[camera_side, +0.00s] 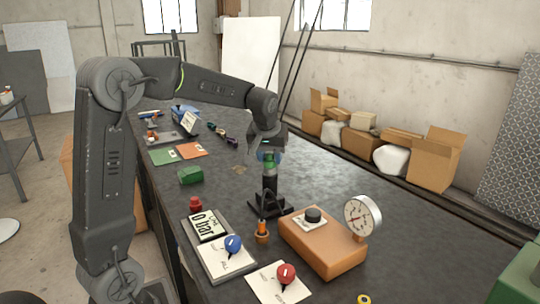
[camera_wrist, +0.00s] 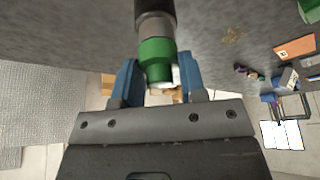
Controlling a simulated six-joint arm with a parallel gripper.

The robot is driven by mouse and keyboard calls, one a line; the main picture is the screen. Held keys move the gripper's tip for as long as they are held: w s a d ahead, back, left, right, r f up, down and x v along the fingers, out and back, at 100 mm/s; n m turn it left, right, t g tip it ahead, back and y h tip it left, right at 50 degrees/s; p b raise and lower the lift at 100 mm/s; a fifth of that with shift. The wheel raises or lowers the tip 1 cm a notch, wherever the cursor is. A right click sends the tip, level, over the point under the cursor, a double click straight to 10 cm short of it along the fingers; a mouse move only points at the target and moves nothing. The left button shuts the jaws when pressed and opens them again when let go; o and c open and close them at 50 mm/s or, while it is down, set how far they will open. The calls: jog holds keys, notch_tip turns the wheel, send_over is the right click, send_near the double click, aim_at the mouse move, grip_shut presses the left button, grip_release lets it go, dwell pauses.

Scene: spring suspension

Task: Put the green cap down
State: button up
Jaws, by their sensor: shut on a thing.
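The green cap (camera_wrist: 156,50) is between the blue fingers of my gripper (camera_wrist: 158,62) in the wrist view, and the gripper is shut on it. In the side view the cap (camera_side: 268,165) shows as a small green band below my gripper (camera_side: 268,155). It is in line with the top of an upright dark cylinder (camera_side: 269,183) on a black stand (camera_side: 268,205). The cylinder also shows beyond the cap in the wrist view (camera_wrist: 155,24). I cannot tell whether the cap is seated on the cylinder or only touches it.
An orange box (camera_side: 322,243) with a round gauge (camera_side: 361,216) stands right of the stand. A panel with a blue knob (camera_side: 233,243), a red-knob panel (camera_side: 286,273) and a small orange-topped part (camera_side: 262,231) are in front. A green block (camera_side: 190,175) lies left. The table's right side is clear.

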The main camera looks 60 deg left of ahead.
jog(key=shift+f, duration=0.15)
jog(key=o, duration=0.9)
jog(key=v, duration=1.2)
jog(key=s+d+f+m+t+h, duration=0.1)
jog(key=s+d+f+m, duration=0.3)
jog(key=s+d, duration=0.4)
jog(key=s+d+f+m+t+h, duration=0.1)
jog(key=s+d+f+m+h, duration=0.1)
jog(key=s+d+f+m, duration=0.3)
jog(key=s+d+f, duration=0.1)
jog(key=s+d, duration=0.3)
jog(key=s, duration=0.1)
jog(key=shift+s+d+f, duration=0.2)
jog(key=shift+d+f, duration=0.05)
jog(key=shift+d, duration=0.05)
